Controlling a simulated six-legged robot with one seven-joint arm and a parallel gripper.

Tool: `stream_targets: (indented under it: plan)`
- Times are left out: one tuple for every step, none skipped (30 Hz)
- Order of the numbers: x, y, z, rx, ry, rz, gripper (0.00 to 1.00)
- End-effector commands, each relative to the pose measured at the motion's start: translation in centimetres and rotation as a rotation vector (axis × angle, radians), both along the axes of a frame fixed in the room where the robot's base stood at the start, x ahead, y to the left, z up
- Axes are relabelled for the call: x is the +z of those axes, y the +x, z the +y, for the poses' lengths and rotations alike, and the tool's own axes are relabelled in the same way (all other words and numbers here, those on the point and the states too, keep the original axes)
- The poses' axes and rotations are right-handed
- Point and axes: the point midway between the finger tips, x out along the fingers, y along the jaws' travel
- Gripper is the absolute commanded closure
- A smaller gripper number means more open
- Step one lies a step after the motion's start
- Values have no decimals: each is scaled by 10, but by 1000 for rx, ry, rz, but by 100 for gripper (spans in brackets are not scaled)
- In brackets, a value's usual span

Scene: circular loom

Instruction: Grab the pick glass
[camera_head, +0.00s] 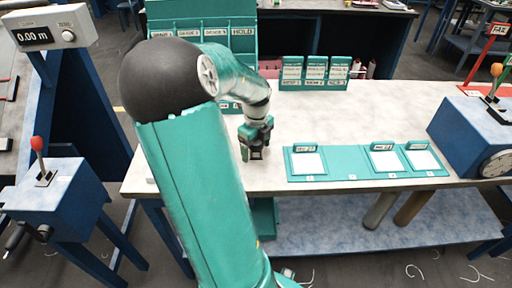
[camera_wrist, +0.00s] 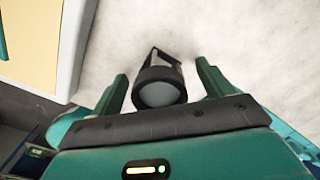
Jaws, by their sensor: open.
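The pick glass (camera_wrist: 158,88) is a small dark folding magnifier with a round grey lens and a thin frame behind it. In the wrist view it is on the pale tabletop, between the two green fingers of my gripper (camera_wrist: 162,80). The fingers are open, with a gap on each side of the glass. In the head view my gripper (camera_head: 256,140) points down at the table near its front edge. There the glass cannot be told clearly from the dark fingers.
The worktable (camera_head: 340,115) is clear around my gripper. A teal tray (camera_head: 352,176) with white cards lies to the right. Small teal card racks (camera_head: 317,73) stand behind. A blue box with a dial (camera_head: 478,135) is at the right end, and a lever box (camera_head: 45,200) at the left.

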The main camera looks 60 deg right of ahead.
Motion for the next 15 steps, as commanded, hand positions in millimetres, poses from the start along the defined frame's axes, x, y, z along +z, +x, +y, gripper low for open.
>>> stream_targets:
  plan:
    - [0,0,0,0,0,0,21]
    - [0,0,0,0,0,-1,21]
    - [0,0,0,1,0,-1,21]
    - [0,0,0,1,0,-1,21]
    - [0,0,0,1,0,-1,21]
    - [0,0,0,0,0,0,26]
    - [0,0,0,0,0,0,32]
    - [0,0,0,0,0,0,38]
    - [0,0,0,0,0,0,46]
    - [0,0,0,0,0,0,52]
    - [0,0,0,0,0,0,58]
    - [0,0,0,0,0,0,66]
    - [0,0,0,0,0,0,70]
    - [0,0,0,0,0,-1,70]
    - [0,0,0,0,0,0,70]
